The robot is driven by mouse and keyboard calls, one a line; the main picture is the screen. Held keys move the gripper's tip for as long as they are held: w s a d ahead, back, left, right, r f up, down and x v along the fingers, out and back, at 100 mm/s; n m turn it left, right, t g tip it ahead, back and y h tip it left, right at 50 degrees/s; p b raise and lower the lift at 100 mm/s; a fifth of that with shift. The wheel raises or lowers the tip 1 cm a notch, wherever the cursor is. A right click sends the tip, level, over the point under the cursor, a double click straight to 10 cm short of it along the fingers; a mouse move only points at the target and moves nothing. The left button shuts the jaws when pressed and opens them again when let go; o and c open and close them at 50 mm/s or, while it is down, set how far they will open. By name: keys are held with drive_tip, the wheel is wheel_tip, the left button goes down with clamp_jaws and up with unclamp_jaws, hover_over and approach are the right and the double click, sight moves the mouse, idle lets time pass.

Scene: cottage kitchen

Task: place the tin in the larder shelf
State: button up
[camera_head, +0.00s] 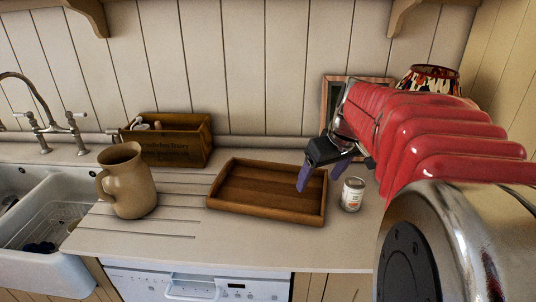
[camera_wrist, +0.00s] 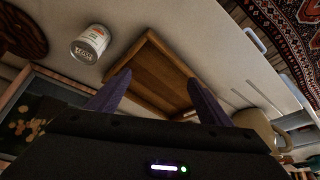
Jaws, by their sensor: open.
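The tin (camera_head: 352,194) is a small can with a pale label, standing upright on the counter just right of the wooden tray in the head view. It also shows in the wrist view (camera_wrist: 90,43), at the upper left, apart from the fingers. My gripper (camera_head: 318,178) is open and empty, with its purple fingers above the right part of the tray, left of the tin. In the wrist view my gripper's fingers (camera_wrist: 158,97) point toward the tray. I cannot make out a larder shelf in either view.
The wooden tray (camera_head: 214,196) lies mid-counter. A tan jug (camera_head: 128,182) and a wooden crate (camera_head: 185,142) stand to its left, beside the white sink (camera_head: 50,272). A picture frame (camera_head: 328,92) and patterned lampshade (camera_head: 432,78) are behind my arm. Clear counter (camera_head: 270,245) lies in front of the tray.

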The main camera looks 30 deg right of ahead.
approach(357, 184)
drive_tip(key=shift+d+f, duration=0.15)
drive_tip(key=shift+f, duration=0.3)
drive_tip(key=shift+x, duration=4.3)
drive_tip(key=shift+w, duration=0.1)
drive_tip(key=shift+x, duration=2.65)
